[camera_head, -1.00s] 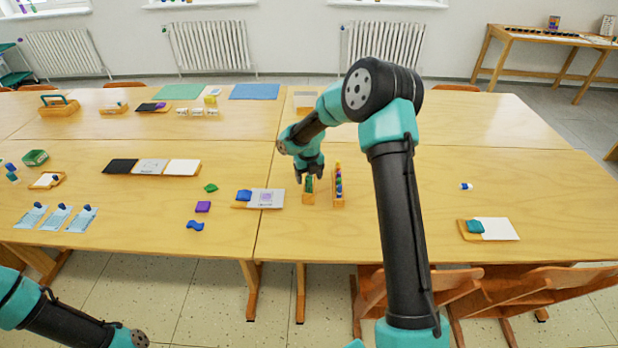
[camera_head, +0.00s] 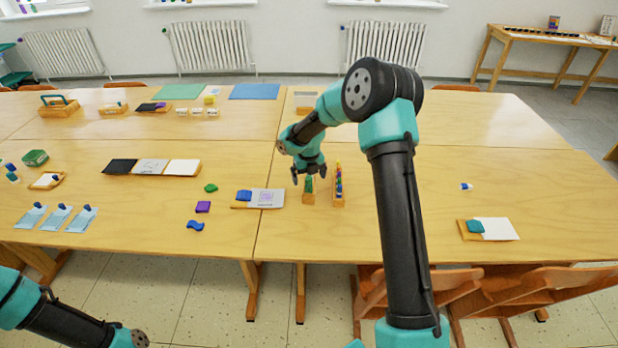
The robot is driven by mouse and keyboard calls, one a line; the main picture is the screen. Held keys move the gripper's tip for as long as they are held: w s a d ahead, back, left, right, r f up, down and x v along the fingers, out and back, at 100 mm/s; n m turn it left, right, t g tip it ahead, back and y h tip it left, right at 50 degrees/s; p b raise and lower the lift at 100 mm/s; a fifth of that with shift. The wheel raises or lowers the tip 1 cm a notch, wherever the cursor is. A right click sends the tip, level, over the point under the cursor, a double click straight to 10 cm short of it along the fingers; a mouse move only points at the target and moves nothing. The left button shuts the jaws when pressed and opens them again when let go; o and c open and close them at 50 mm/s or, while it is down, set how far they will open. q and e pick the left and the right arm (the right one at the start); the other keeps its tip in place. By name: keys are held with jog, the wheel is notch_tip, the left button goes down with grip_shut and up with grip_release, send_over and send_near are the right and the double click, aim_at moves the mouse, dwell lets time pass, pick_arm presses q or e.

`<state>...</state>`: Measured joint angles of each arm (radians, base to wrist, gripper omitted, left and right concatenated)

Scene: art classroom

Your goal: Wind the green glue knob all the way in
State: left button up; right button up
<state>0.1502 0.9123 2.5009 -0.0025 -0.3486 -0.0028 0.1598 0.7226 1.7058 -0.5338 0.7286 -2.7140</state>
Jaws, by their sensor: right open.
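A small green piece (camera_head: 309,184), which looks like the green glue knob, stands upright in a narrow wooden holder (camera_head: 309,199) near the middle of the table. My right gripper (camera_head: 309,176) is over it, pointing down, with its fingers open on either side of the green piece. It is too small to tell whether the fingers touch it. The threads and how far the knob is wound in cannot be made out. Of my left arm only a part shows at the lower left; its gripper is out of view.
A second wooden holder (camera_head: 339,199) with several coloured pieces stands close on the right. A board with a blue piece (camera_head: 244,196) lies to the left. A white sheet on a board (camera_head: 497,229) lies at the right. The tabletop between them is clear.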

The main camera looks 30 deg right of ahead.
jog(key=m, duration=1.1)
jog(key=shift+c, duration=0.3)
jog(key=c, duration=1.4)
jog(key=n, duration=0.5)
jog(key=shift+n, duration=0.4)
jog(key=n, duration=0.5)
